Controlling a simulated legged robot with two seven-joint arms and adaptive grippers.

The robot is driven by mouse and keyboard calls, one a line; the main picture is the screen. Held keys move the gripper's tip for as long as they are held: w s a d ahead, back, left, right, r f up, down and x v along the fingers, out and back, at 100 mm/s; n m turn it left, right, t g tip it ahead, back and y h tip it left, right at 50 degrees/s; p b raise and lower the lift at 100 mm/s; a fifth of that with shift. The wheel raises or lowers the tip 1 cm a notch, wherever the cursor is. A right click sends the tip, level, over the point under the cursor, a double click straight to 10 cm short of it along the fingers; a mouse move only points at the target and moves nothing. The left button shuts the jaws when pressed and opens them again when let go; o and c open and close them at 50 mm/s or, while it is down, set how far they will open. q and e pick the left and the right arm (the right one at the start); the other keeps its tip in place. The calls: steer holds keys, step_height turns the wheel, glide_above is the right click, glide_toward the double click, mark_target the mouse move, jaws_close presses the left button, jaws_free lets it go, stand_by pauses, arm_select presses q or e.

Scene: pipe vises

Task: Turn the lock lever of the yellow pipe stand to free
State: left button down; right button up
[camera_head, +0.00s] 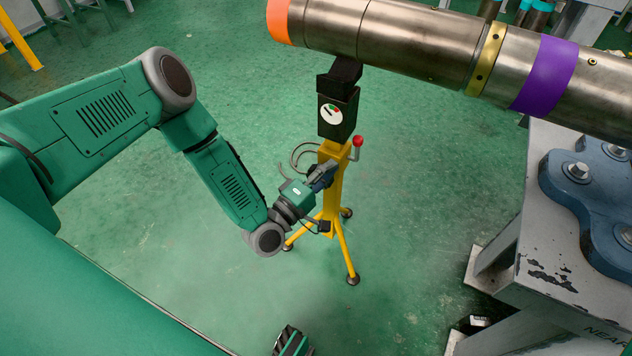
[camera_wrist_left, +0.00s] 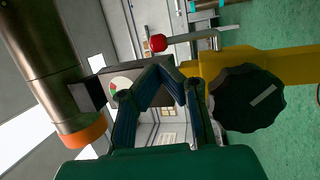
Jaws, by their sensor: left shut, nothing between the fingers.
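The yellow pipe stand (camera_head: 333,195) stands on three legs under the long pipe, with a black head block (camera_head: 338,113) on top. A dial in red, green and white (camera_head: 330,114) faces out from the block. A thin metal lever with a red ball (camera_head: 358,141) sticks out at the right of the yellow column; it also shows in the wrist view (camera_wrist_left: 158,43). A black lobed knob (camera_wrist_left: 250,98) sits on the column. My left gripper (camera_head: 327,172) is shut and empty in front of the column, its blue-edged fingers (camera_wrist_left: 167,78) appearing below the red ball in the wrist view.
A metal pipe (camera_head: 420,40) with orange, yellow and purple bands crosses above the stand. A grey bench (camera_head: 535,215) with a blue vise base (camera_head: 590,195) stands at the right. Green floor is clear around the stand's legs.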

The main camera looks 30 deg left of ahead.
mark_target(354, 144)
arm_select(q)
steer(key=b+x, duration=0.1)
steer(key=x, duration=0.5)
steer(key=shift+w+d, duration=0.1)
steer(key=shift+w, duration=0.05)
steer(key=shift+r, duration=0.1)
steer(key=shift+w+r+g+p, duration=0.35)
steer(key=shift+w+g, duration=0.25)
steer(key=shift+w, duration=0.25)
